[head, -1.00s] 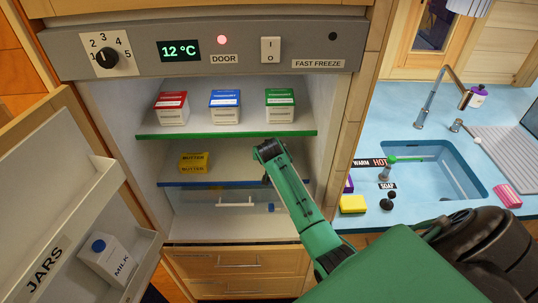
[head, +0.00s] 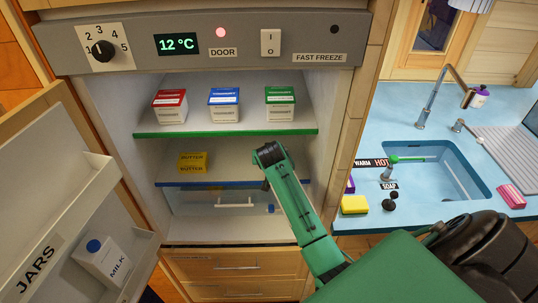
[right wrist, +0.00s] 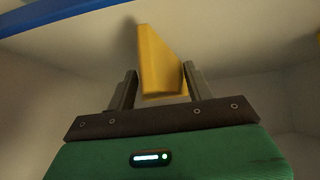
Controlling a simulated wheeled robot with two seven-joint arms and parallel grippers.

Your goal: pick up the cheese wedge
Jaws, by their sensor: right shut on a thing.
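The cheese wedge (right wrist: 161,66) is a yellow block between the two dark fingers of my right gripper (right wrist: 159,84) in the right wrist view. The fingers are closed against its sides, and its far end sticks out past the fingertips. In the head view my right arm reaches into the open fridge. My left gripper is in neither view.
Red, blue and green yoghurt boxes (head: 224,105) stand on the green-edged shelf (head: 226,134). Yellow butter (head: 192,162) sits on the blue-edged shelf (head: 225,184). The open door (head: 60,200) holds a milk carton (head: 103,262). A sink counter (head: 400,110) is to the right.

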